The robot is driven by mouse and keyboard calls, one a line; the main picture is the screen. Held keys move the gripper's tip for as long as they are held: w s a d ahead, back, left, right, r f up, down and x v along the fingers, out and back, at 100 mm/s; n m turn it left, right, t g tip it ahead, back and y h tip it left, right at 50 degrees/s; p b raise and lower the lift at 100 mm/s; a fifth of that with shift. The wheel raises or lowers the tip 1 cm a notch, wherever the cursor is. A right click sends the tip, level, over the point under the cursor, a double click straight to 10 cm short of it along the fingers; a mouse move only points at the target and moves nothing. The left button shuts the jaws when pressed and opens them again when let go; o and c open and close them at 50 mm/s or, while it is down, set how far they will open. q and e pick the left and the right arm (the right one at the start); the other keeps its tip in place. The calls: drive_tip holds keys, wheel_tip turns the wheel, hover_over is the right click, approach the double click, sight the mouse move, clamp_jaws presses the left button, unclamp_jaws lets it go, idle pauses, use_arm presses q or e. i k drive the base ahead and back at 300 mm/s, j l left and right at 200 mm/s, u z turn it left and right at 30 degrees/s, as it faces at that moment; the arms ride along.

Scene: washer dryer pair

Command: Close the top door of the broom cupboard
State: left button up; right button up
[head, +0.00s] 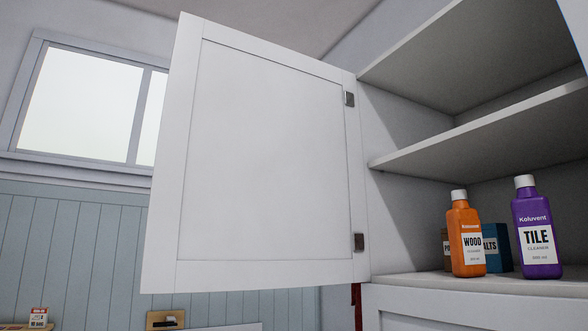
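The top door (265,155) of the broom cupboard is a white panelled door. It stands wide open, swung out to the left of the cupboard opening. Two metal hinges show near its right edge, an upper hinge (349,98) and a lower hinge (359,242). The cupboard interior (410,220) is exposed on the right, with white shelves. Neither of my grippers is in the head view.
An orange wood cleaner bottle (466,238), a purple tile cleaner bottle (537,232) and a blue box (496,246) stand on the cupboard's bottom shelf. The middle shelf (480,130) is bare. A window (80,103) is behind the door at left.

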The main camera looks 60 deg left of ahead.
sight(258, 181)
drive_tip(key=j+z, duration=0.1)
drive_tip(key=j, duration=0.45)
drive_tip(key=k+j, duration=0.1)
drive_tip(key=j, duration=0.4)
drive_tip(key=k+j+z, duration=0.15)
drive_tip(key=j, duration=0.4)
drive_tip(key=j+z, duration=0.1)
drive_tip(key=j, duration=0.4)
drive_tip(key=k+j+z, duration=0.1)
drive_tip(key=j, duration=0.45)
